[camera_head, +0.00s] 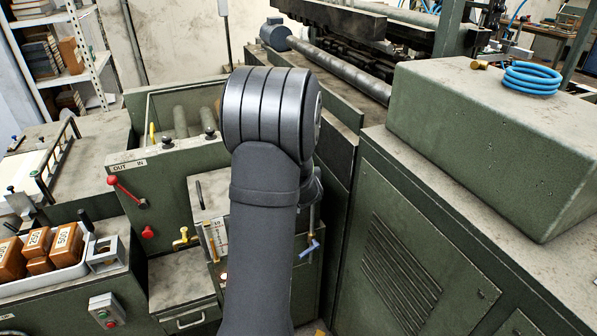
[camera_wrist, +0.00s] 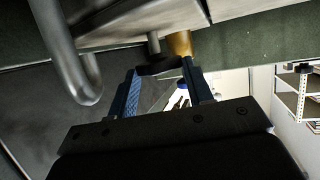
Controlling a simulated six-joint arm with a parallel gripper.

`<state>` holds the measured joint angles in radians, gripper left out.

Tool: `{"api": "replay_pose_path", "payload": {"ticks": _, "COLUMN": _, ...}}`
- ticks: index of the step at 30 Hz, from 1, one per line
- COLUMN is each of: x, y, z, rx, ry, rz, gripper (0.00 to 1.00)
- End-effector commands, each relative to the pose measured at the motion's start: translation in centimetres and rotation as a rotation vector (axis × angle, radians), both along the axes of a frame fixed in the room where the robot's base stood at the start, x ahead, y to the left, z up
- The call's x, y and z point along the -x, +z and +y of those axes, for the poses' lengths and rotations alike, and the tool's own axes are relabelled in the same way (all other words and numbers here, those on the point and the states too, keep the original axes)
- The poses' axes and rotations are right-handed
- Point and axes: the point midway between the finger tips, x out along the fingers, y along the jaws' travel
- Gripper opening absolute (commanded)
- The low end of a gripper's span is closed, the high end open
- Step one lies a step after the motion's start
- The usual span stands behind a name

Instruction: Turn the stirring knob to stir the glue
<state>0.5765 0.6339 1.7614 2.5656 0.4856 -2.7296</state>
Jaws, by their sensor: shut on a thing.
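My gripper (camera_wrist: 158,67) shows in the wrist view, with its two blue-lined fingers either side of a dark round knob (camera_wrist: 157,69), which I take for the stirring knob. The knob sits on a short grey shaft. The fingers are shut on it. A brass-coloured cylinder (camera_wrist: 180,43) is close beside the right fingertip; I cannot tell whether they touch. In the head view my own arm hides the gripper and the knob. No glue can be made out clearly.
A curved grey metal handle (camera_wrist: 78,60) is left of the gripper in the wrist view. A green cabinet (camera_head: 400,230) stands on the right.

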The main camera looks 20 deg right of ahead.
Motion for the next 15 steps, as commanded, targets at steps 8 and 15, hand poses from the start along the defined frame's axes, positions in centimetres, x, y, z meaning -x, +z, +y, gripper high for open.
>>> {"api": "replay_pose_path", "payload": {"ticks": 8, "x": -0.05, "y": 0.13, "z": -0.06, "rx": 0.001, "ry": 0.000, "rz": -0.003, "gripper": 0.54}}
{"api": "replay_pose_path", "payload": {"ticks": 15, "x": -0.02, "y": 0.07, "z": -0.03, "rx": 0.001, "ry": 0.000, "rz": -0.002, "gripper": 0.68}}
